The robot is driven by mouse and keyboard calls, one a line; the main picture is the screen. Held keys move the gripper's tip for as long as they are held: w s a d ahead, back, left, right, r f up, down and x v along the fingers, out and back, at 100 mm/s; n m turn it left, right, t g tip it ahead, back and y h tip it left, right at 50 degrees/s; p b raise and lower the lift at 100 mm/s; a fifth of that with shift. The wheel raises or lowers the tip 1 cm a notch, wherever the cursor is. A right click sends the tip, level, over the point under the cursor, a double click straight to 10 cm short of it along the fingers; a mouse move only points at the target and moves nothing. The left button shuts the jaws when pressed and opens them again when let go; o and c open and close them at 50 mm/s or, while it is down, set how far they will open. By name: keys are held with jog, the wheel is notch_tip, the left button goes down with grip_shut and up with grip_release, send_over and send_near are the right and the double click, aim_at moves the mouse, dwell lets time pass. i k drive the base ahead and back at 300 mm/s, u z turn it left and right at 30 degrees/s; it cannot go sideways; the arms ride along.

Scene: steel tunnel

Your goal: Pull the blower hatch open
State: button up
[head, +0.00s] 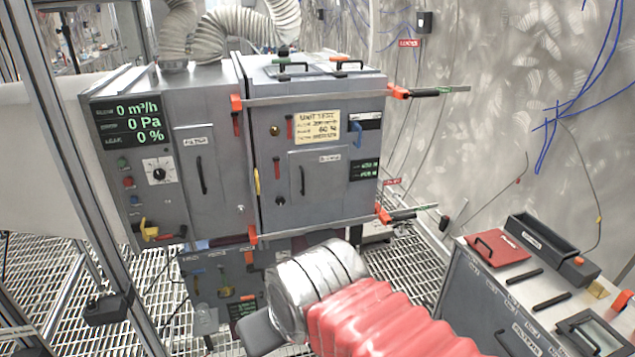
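A grey blower unit (360,222) stands in the middle of the head view. A dark vertical handle (302,180) sits on the hatch's left side. The hatch looks flush with the front, so shut. My arm reaches in from the bottom with a red bellows sleeve and a silver wrist. A grey rounded part at its end, seemingly my gripper (262,333), is below the unit's front and apart from the handle. Its fingers are not clearly shown.
A filter cabinet (205,205) with its own handle adjoins on the left. Orange-ended bars (440,91) stick out to the right of the unit. A metal post (75,170) rises at left.

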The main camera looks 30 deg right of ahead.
aim_at(316, 176)
jog(key=u, duration=0.05)
jog(key=i, duration=1)
jog(key=z, duration=0.05)
